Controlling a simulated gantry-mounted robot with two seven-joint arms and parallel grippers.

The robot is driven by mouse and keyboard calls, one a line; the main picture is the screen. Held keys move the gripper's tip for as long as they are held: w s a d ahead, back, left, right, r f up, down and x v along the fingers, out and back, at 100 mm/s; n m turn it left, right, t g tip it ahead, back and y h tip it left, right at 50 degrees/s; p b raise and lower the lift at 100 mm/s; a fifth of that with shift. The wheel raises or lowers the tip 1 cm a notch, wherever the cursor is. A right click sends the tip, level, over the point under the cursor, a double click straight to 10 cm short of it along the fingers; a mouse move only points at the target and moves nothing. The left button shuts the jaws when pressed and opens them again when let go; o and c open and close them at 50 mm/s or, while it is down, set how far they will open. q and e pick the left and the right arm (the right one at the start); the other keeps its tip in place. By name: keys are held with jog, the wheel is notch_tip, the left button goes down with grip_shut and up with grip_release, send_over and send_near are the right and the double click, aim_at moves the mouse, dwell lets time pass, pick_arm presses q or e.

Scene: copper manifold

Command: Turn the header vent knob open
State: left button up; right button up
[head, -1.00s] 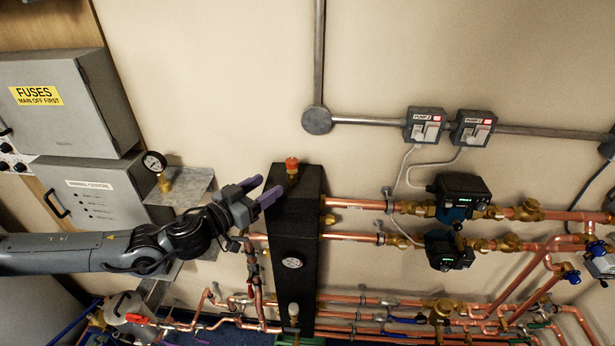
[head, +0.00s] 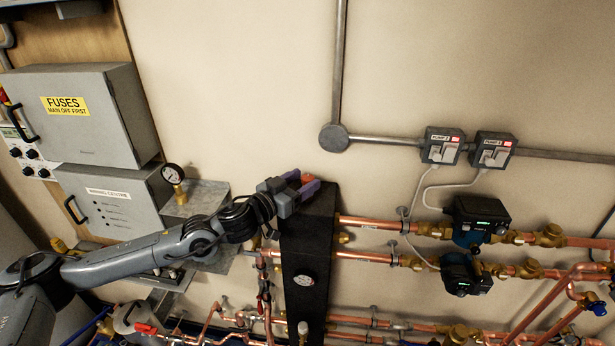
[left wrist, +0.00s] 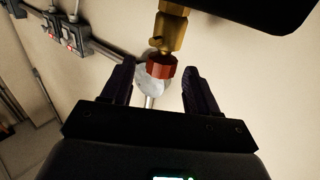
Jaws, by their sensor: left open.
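The header vent knob is a red cap (left wrist: 161,66) on a brass fitting (left wrist: 168,32) in the left wrist view. In the head view the red knob (head: 306,179) shows only in part, beside my left gripper at the top of the black header (head: 308,250). My left gripper (left wrist: 158,85) is open, its two purple fingers on either side of the knob's end, with gaps showing on both sides. In the head view the left gripper (head: 300,190) is at the header's top and hides most of the fitting. My right gripper is in neither view.
Copper pipes (head: 380,223) and two pumps (head: 480,220) are right of the header. A pressure gauge (head: 172,174) on a metal plate is to its left, near grey boxes (head: 95,115). Bare wall lies above the header, below the grey conduit (head: 385,141).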

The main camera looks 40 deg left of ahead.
pick_arm(q)
jog(key=shift+w, duration=1.2)
jog(key=shift+c, duration=0.3)
jog(key=c, duration=0.9)
jog(key=shift+o, duration=0.2)
